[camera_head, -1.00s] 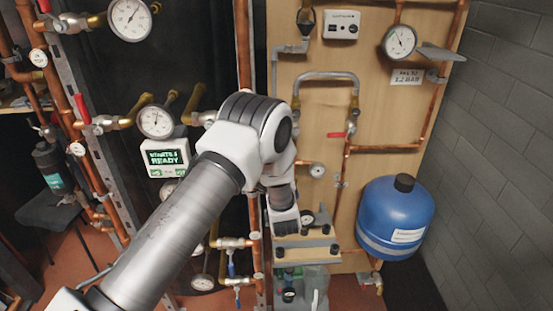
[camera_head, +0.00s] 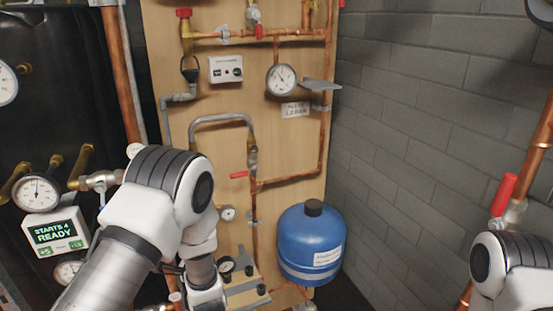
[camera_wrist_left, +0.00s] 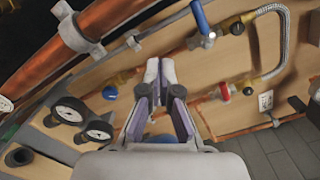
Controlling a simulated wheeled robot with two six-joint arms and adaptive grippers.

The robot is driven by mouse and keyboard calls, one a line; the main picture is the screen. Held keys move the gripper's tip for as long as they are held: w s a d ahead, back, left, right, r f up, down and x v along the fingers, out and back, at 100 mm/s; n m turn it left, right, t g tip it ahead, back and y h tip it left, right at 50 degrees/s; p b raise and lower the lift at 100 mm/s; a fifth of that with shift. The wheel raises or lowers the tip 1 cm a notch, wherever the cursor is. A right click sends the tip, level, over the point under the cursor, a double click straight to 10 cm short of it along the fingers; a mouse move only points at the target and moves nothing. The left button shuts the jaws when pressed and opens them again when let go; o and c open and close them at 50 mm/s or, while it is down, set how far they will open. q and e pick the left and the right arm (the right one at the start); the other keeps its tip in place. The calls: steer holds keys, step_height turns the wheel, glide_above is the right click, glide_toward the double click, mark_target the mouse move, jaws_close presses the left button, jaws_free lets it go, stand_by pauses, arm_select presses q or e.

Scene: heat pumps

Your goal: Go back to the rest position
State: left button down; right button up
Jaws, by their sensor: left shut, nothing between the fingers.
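My left gripper (camera_wrist_left: 160,72) shows in the left wrist view with its fingertips close together and nothing between them. It points toward the wooden pipe board (camera_wrist_left: 200,118), apart from the fittings. In the head view my left arm comes in from the lower left and bends down in front of the board (camera_head: 215,130); its fingers are hidden at the bottom edge. Part of my right arm shows at the lower right corner, but its gripper is out of view.
A blue tank (camera_head: 308,245) stands right of my left arm, below a pressure gauge (camera_head: 281,79) and small metal shelf (camera_head: 318,86). A display (camera_head: 56,232) reads "STARTS 4 READY". Copper pipes run close by. Gauges (camera_wrist_left: 98,131) sit left of the gripper in the wrist view.

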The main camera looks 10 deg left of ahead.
arm_select(q)
steer(key=s+d+f+n+g+h, duration=0.2)
steer(key=s+f+n+g+h, duration=0.4)
steer(key=s+f, duration=1.5)
steer(key=s+d+f+n+g+h, duration=0.2)
steer(key=s+d+n+g, duration=0.1)
steer(key=s, duration=0.4)
steer(key=s+d+f+n+g+h, duration=0.2)
steer(key=s+n+g, duration=0.3)
steer(key=s+n, duration=0.3)
steer(key=shift+s+d+f+g+h, duration=0.25)
steer(key=shift+d+f+g+h, duration=0.2)
steer(key=shift+d, duration=0.4)
